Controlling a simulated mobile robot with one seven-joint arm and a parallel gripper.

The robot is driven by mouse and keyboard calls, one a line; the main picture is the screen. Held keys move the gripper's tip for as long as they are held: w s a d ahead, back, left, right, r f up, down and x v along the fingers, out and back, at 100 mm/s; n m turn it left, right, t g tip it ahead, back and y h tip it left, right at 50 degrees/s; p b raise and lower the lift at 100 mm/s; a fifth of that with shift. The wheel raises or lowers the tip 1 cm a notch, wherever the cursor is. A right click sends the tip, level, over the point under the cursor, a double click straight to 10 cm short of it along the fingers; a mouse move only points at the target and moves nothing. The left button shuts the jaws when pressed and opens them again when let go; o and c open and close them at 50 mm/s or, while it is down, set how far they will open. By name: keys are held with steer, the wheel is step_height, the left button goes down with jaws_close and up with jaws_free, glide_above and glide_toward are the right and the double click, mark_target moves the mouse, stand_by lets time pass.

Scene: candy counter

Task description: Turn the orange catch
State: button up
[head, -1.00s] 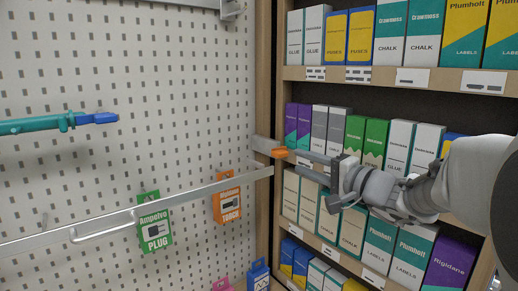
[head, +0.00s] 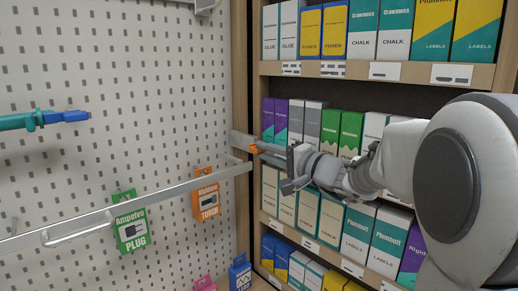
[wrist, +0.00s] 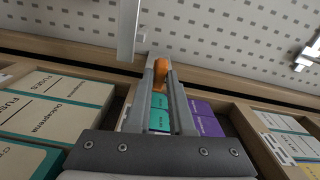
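The orange catch (head: 256,148) is at the shelf's left post, by the right end of a metal rail (head: 150,200) that crosses in front of the pegboard. My gripper (head: 268,150) reaches it from the right. In the wrist view the orange catch (wrist: 160,72) sits between the tips of my two fingers (wrist: 160,80), with no clear gap on either side, so the gripper looks shut on it. The fingers hide part of the catch.
Boxed goods fill the shelves (head: 375,70) behind and around my gripper. On the pegboard (head: 110,100) hang a green plug pack (head: 131,222), an orange torch pack (head: 206,200) and a teal-and-blue tool (head: 45,120). The wooden post (head: 241,80) is close to the fingers.

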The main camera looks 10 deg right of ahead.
steer(key=shift+m, duration=1.6)
jaws_close()
steer(key=shift+m+p, duration=0.45)
steer(key=shift+m, duration=1.05)
steer(key=m+p, duration=0.1)
steer(key=m, duration=0.2)
